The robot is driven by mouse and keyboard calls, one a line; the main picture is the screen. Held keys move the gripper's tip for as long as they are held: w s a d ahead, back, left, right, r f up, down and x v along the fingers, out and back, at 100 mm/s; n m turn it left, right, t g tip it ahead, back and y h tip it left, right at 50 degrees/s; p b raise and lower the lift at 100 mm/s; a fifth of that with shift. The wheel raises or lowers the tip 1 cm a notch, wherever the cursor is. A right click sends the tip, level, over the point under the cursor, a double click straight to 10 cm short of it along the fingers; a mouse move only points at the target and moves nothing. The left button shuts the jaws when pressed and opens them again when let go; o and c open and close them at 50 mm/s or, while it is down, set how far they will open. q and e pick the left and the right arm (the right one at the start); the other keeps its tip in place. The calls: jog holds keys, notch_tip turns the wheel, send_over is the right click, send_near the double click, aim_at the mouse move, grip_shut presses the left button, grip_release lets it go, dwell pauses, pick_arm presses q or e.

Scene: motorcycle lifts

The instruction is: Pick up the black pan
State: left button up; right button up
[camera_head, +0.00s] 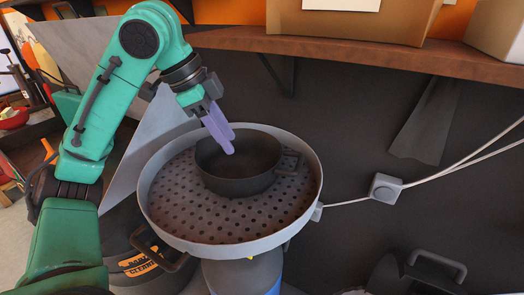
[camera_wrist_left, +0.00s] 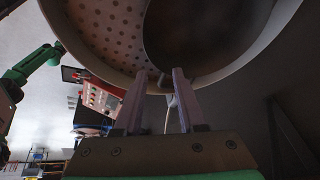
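The black pan (camera_head: 240,180), a round dark pot with a side handle on its right, sits upright on a round perforated tray (camera_head: 180,218). In the left wrist view its dark inside (camera_wrist_left: 205,35) fills the upper middle. My left gripper (camera_head: 230,146) has pale purple fingers that point down over the pan's back left rim. In the left wrist view the two fingertips (camera_wrist_left: 163,75) stand apart near the rim, so it is open. A small piece shows between them; I cannot tell whether it is a pan handle or whether the fingers touch the pan. My right gripper is not in view.
The tray has a raised grey rim and stands on a drum-like base. A wooden shelf (camera_head: 350,55) with cardboard boxes (camera_head: 350,22) runs above and behind it. A grey cable box (camera_head: 385,188) with cables is at the right. The tray's front is clear.

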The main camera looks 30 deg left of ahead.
aim_at(246, 178)
pick_arm(q)
jog(key=x, duration=0.4)
jog(key=s+b+x, duration=0.1)
jog(key=x, duration=0.3)
jog(key=s+x, duration=0.1)
jog(key=x, duration=0.3)
jog(key=shift+w+f, duration=0.1)
jog(key=shift+f, duration=0.35)
jog(key=shift+d+f, duration=0.15)
jog(key=shift+f, duration=0.2)
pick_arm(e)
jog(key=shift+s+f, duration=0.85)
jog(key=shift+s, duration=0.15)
pick_arm(q)
jog(key=shift+w+f, duration=0.1)
grip_shut()
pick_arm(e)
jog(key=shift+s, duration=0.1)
